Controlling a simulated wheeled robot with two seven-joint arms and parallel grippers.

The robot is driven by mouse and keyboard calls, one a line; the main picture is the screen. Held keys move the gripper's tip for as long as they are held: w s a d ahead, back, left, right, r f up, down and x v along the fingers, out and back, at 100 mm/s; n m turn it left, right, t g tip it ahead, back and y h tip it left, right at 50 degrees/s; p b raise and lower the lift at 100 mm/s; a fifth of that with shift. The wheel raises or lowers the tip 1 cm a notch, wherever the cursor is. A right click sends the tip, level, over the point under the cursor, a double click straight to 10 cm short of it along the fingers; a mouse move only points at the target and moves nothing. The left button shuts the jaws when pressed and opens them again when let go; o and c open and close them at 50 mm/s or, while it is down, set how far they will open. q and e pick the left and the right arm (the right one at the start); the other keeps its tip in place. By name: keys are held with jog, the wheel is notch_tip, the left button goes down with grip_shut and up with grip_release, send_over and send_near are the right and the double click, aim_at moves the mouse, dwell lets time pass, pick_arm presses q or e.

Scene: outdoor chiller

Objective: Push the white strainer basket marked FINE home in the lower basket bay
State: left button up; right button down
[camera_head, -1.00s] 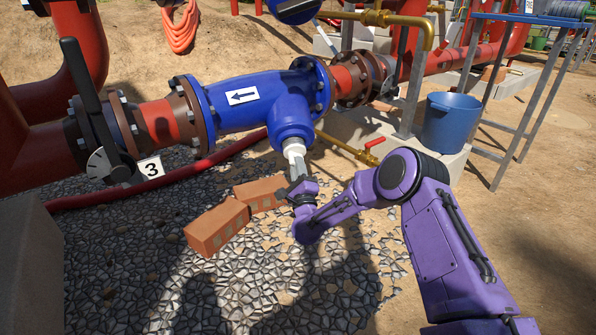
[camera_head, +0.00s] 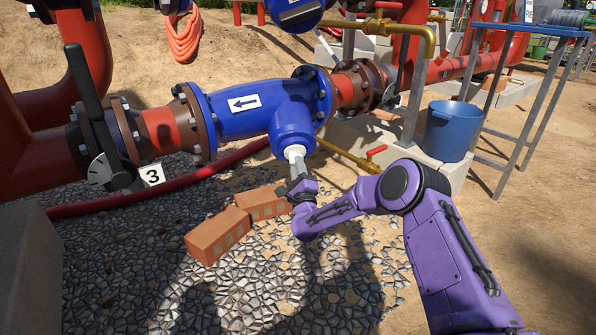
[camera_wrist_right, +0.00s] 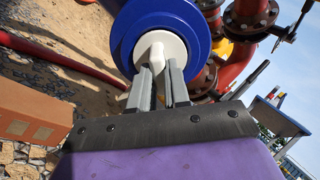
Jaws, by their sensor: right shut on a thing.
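The white strainer basket (camera_head: 295,152) sits in the round lower opening of the blue strainer body (camera_head: 233,105). Only its white outer end shows; the rest is hidden inside, and no FINE marking is readable. In the right wrist view the basket's white end (camera_wrist_right: 176,48) lies within the blue rim (camera_wrist_right: 121,44), with a white handle standing out toward me. My right gripper (camera_head: 297,167) is below the opening, shut on that handle. Its two grey fingers (camera_wrist_right: 159,76) lie either side of the handle in the right wrist view. My left gripper is out of view.
Two orange bricks (camera_head: 218,236) lie on the gravel left of my right gripper. A red-handled valve on a brass pipe (camera_head: 350,155) and a blue bucket (camera_head: 452,127) stand to the right. A red hose (camera_head: 190,177) runs behind. A lever valve (camera_head: 92,110) is at left.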

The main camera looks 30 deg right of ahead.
jog(key=shift+w+d+r, duration=0.1)
jog(key=shift+w, duration=0.05)
jog(key=c, duration=0.5)
grip_release()
pick_arm(q)
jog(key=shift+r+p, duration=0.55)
jog(key=shift+p, duration=0.05)
pick_arm(e)
jog(key=v, duration=0.7)
